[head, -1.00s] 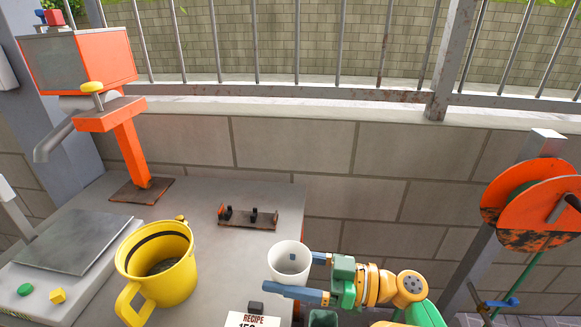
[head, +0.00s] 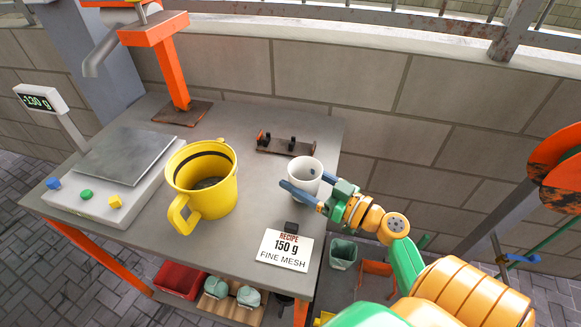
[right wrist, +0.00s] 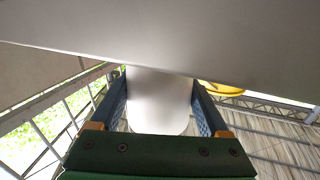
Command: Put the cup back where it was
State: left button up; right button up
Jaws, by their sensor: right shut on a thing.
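The white cup (head: 304,173) is upright near the right edge of the grey table (head: 246,225), right of the yellow pitcher. My right gripper (head: 303,194) is shut on it, with the blue fingers on either side of its wall. In the right wrist view the cup (right wrist: 160,97) sits between both fingers (right wrist: 160,112). I cannot tell whether its base touches the table. My left gripper is not in view.
The yellow pitcher (head: 221,196) stands left of the cup. Behind the cup is a small rusty bracket (head: 270,150).

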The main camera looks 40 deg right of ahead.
aim_at(294, 174)
jog(key=x, duration=0.1)
jog(key=p+x, duration=0.1)
jog(key=x, duration=0.1)
jog(key=shift+w+f, duration=0.1)
jog(key=shift+f, duration=0.2)
jog(key=shift+f+b, duration=0.2)
jog(key=shift+b, duration=0.1)
jog(key=o, duration=1.3)
jog(key=shift+r+p, duration=0.45)
jog(key=shift+p, duration=0.1)
jog(key=s, duration=0.1)
jog(key=s+b, duration=0.1)
jog(key=s+d+f+b, duration=0.1)
jog(key=shift+f, duration=0.1)
jog(key=b+v, duration=0.3)
jog(key=v, duration=0.5)
jog(key=shift+s+d+b, duration=0.1)
jog(key=shift+s+b, duration=0.2)
jog(key=shift+b, duration=0.1)
jog(key=shift+s+r, duration=0.2)
jog(key=shift+r, duration=0.1)
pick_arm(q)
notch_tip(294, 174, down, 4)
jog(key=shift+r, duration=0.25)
